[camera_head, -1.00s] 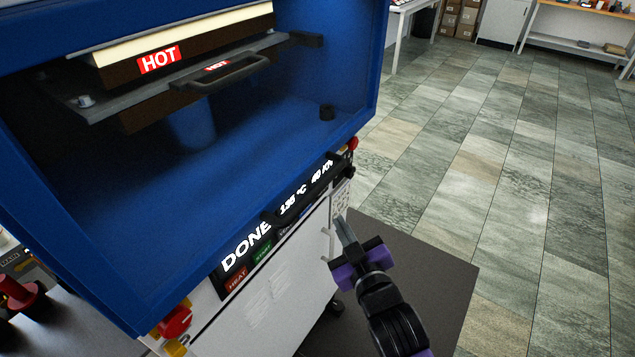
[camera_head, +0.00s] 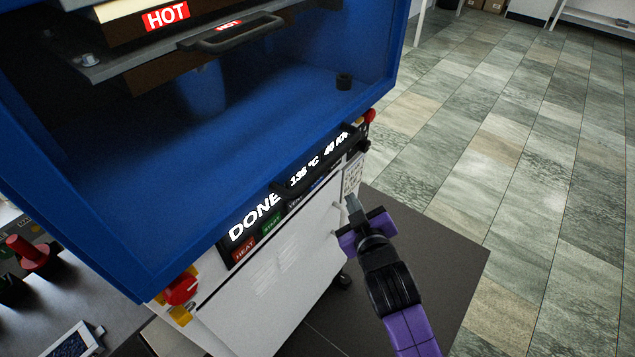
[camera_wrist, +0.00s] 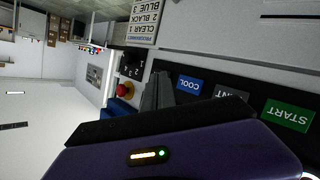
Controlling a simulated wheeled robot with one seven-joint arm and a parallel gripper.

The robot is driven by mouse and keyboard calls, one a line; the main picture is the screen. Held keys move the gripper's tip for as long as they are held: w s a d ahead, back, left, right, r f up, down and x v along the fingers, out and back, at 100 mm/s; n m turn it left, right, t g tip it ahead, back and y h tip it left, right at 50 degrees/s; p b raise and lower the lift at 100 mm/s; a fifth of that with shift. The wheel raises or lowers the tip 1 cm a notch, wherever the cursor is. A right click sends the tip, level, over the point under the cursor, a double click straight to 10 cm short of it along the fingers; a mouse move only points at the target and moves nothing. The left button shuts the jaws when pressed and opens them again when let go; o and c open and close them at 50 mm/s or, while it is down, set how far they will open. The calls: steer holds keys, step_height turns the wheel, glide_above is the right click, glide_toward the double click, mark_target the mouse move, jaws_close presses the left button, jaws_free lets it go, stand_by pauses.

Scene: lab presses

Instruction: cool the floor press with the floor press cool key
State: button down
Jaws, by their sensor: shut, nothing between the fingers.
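The floor press (camera_head: 215,128) has a blue frame with an open chamber; red HOT labels show on its platens. Its front display (camera_head: 256,216) reads DONE, about 136 °C and 40 kN. The blue cool key (camera_wrist: 189,84) shows in the wrist view, beside a dark vent key (camera_wrist: 230,93) and the green start key (camera_wrist: 289,115). My gripper (camera_head: 352,203) is in front of the white cabinet, near the panel's right end. In the wrist view its shut fingers (camera_wrist: 156,91) are empty and appear just left of the cool key. Contact with the panel cannot be told.
A black bar handle (camera_head: 315,165) runs before the display. A red knob (camera_head: 180,288) sits at the press's lower left corner, and another red button (camera_wrist: 124,90) shows in the wrist view. A label card (camera_wrist: 143,24) is near the keys. Tiled floor (camera_head: 500,150) at right is clear.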

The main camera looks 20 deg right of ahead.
mark_target(322, 179)
steer(key=w+a+b, duration=0.2)
steer(key=w+a, duration=0.2)
steer(key=w, duration=0.1)
steer(key=shift+w+b, duration=0.25)
steer(key=shift+b, duration=0.05)
stand_by(1.9)
steer(key=shift+w+a, duration=0.15)
steer(key=shift+w, duration=0.1)
steer(key=shift+w+a, duration=0.3)
stand_by(0.7)
stand_by(0.4)
steer(key=shift+s+d, duration=0.5)
steer(key=shift+s, duration=0.2)
steer(key=shift+s+d+p, duration=0.75)
steer(key=shift+s, duration=0.25)
steer(key=shift+s+d+p, duration=0.75)
steer(key=shift+s, duration=0.25)
